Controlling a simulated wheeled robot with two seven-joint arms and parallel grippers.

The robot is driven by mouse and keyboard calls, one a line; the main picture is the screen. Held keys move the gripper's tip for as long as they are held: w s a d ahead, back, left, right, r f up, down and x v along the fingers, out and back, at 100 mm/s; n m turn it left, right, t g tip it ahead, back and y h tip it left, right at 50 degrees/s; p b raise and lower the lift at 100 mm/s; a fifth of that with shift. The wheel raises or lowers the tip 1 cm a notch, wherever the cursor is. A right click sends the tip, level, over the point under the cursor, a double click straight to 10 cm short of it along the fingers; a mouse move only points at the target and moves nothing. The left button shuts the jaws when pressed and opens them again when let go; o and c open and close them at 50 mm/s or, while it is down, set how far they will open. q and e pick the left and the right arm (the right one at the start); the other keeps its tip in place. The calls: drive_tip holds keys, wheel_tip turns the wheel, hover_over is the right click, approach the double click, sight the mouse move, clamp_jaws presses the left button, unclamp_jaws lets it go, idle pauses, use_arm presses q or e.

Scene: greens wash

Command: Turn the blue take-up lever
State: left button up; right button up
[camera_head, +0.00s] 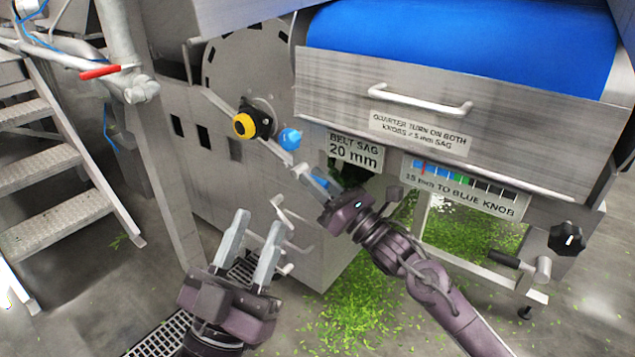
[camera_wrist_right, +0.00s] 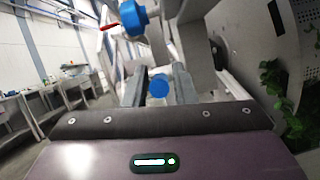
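A round blue knob (camera_head: 290,138) sticks out beside a yellow knob on the machine's side; a large blue piece (camera_wrist_right: 133,18) shows at the top of the right wrist view. A second blue piece (camera_head: 320,182) is close by my right gripper (camera_head: 300,190). In the right wrist view a blue round end (camera_wrist_right: 159,87) appears between the fingers of that gripper (camera_wrist_right: 160,75). The fingers look apart, with no clear grip; contact is hard to tell. My left gripper (camera_head: 258,225) is open and empty, lower left of the right one.
A yellow knob (camera_head: 244,124) sits on the round side plate. A drawer-like panel (camera_head: 450,100) and a scale sign (camera_head: 465,190) are at the right. Metal steps (camera_head: 50,170) stand at the left. Green scraps (camera_head: 370,300) litter the floor.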

clamp_jaws()
idle(0.3)
